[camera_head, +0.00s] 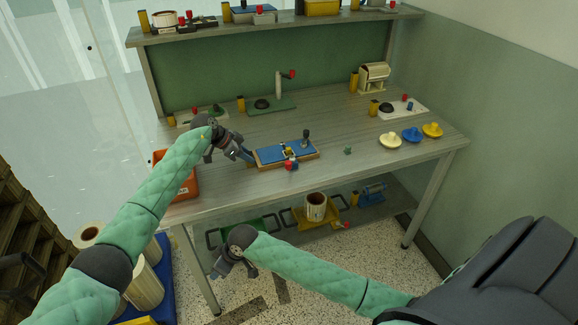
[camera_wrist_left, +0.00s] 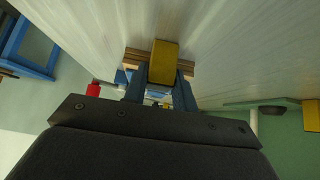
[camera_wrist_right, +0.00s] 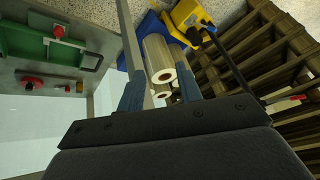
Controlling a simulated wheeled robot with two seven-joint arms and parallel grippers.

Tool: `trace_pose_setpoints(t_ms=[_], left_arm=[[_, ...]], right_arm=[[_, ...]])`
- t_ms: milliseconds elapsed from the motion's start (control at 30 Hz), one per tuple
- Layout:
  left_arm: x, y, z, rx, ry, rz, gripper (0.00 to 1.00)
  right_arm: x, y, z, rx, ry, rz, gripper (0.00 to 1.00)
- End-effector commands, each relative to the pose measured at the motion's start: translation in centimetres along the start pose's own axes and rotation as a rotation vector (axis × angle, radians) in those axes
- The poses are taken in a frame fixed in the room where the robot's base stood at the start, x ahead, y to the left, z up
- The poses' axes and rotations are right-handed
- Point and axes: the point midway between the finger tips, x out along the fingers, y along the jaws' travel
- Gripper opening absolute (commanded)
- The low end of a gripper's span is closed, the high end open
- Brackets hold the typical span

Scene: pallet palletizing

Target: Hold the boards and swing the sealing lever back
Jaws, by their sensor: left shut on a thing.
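A low wooden fixture (camera_head: 268,161) with a blue top (camera_head: 272,154) lies on the workbench. A dark-knobbed lever (camera_head: 305,136) stands roughly upright at its right end. Which part is the loose boards is too small to tell in the head view. My left gripper (camera_head: 248,157) is at the fixture's left end. My right gripper (camera_head: 224,268) is low in front of the bench, open and empty in the right wrist view (camera_wrist_right: 160,92).
An orange bin (camera_head: 178,183) is at the bench's left end. Yellow and blue dishes (camera_head: 412,135) stand at right. The lower shelf holds a yellow tray (camera_head: 300,217). The front right benchtop is mostly clear.

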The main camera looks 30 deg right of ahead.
Motion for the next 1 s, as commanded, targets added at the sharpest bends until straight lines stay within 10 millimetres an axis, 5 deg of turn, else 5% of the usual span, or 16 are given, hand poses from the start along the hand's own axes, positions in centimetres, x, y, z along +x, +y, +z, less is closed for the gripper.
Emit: trace_pose_setpoints(t_ms=[500,767,1000], left_arm=[[0.5,0.2,0.7,-0.005,-0.006,0.007,0.0],[0.6,0.3,0.7,-0.005,-0.006,0.007,0.0],[0.6,0.3,0.7,-0.005,-0.007,0.007,0.0]], right_arm=[[-9.7,0.8,-9.8,-0.223,0.008,-0.082,0.35],[-14.6,1.9,-12.2,-0.305,-0.038,-0.101,0.35],[-19.1,6.1,-12.3,-0.307,-0.139,-0.07,0.35]])
